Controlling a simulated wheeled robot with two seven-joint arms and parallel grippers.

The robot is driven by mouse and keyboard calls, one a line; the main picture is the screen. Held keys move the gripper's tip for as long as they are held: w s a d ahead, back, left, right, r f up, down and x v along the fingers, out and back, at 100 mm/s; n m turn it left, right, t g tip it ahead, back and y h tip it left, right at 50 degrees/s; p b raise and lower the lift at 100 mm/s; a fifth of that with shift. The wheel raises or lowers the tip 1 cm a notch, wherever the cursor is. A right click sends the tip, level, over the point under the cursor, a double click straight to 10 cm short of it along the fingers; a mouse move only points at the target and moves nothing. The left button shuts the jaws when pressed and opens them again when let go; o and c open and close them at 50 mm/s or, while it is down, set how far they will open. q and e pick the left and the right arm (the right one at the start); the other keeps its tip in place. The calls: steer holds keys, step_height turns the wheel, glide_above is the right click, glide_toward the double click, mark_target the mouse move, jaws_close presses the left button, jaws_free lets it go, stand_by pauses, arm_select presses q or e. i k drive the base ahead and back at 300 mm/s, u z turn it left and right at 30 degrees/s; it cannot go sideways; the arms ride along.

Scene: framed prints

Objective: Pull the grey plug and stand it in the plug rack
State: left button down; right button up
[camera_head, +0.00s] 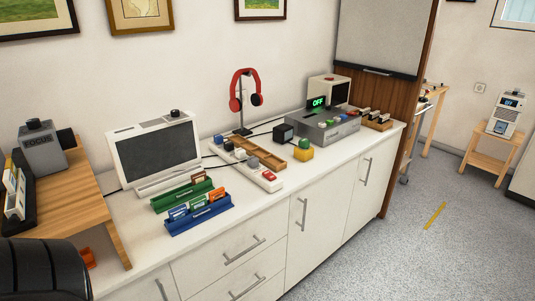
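A long white power strip (246,166) lies on the white counter, with a red switch at its near right end. Neither of my grippers is in view.
A red headphone stand (243,102) is behind the strip. A dark cube (283,132), a yellow block (303,153) and a grey box reading OFF (335,131) are to the right. A monitor (156,153) and green and blue card holders (199,214) are left. Floor is open at right.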

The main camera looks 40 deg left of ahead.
mark_target(252, 162)
steer(key=i, duration=3.05)
steer(key=u, duration=4.4)
steer(key=i, duration=0.5)
